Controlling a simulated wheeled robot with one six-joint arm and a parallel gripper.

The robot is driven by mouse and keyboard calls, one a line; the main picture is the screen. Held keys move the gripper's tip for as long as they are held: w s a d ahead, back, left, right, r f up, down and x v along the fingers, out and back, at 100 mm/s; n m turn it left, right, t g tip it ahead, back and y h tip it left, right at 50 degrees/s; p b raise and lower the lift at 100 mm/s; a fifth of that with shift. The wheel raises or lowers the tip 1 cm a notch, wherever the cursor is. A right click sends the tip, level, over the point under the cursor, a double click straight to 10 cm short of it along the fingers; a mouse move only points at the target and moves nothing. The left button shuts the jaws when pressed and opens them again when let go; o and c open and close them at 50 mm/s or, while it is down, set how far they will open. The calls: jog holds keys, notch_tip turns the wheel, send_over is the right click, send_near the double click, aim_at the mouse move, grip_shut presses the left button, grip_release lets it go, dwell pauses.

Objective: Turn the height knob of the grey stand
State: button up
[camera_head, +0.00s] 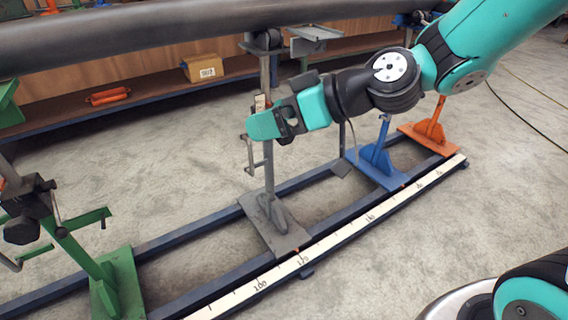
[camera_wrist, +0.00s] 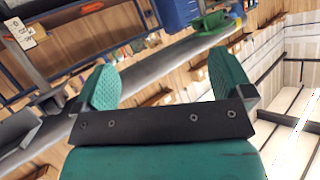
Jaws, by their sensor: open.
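The grey stand (camera_head: 269,177) rises from a flat grey base plate (camera_head: 274,226) on the rail and carries a roller head under the pipe. A thin grey crank-like handle (camera_head: 250,158) hangs beside its post. My gripper (camera_head: 264,122) is at the upper part of the post and covers some of it in the head view. The height knob cannot be made out clearly there. In the wrist view my gripper (camera_wrist: 163,85) has its two green fingers wide apart, with nothing between them; no knob shows there.
A large dark pipe (camera_head: 180,30) runs overhead. The blue stand (camera_head: 378,160) and orange stand (camera_head: 430,130) are to the right, the green stand (camera_head: 115,275) to the left. A marked white scale (camera_head: 340,237) lies along the rail. Concrete floor in front is clear.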

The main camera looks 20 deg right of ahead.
jog(key=w+d+f+m+t+h+b, duration=0.3)
jog(key=w+d+f+t+b, duration=0.2)
jog(key=w+d+f+b, duration=0.5)
jog(key=w+d+f+m+t+h+b, duration=0.35)
jog(key=d+f+t+b, duration=0.2)
jog(key=f+b, duration=0.6)
jog(key=shift+y, duration=0.35)
jog(key=f+p+x, duration=0.1)
jog(key=p+x, duration=0.2)
jog(key=x, duration=0.2)
jog(key=p+x, duration=0.2)
jog(key=x, duration=0.4)
jog(key=f+p+x, duration=0.1)
jog(key=p+x, duration=0.2)
jog(key=x, duration=0.3)
jog(key=shift+f+p, duration=0.3)
jog(key=shift+p, duration=0.05)
jog(key=shift+w+a, duration=0.2)
jog(key=shift+w, duration=0.5)
jog(key=shift+c, duration=0.5)
jog(key=c, duration=0.8)
jog(key=shift+m, duration=0.35)
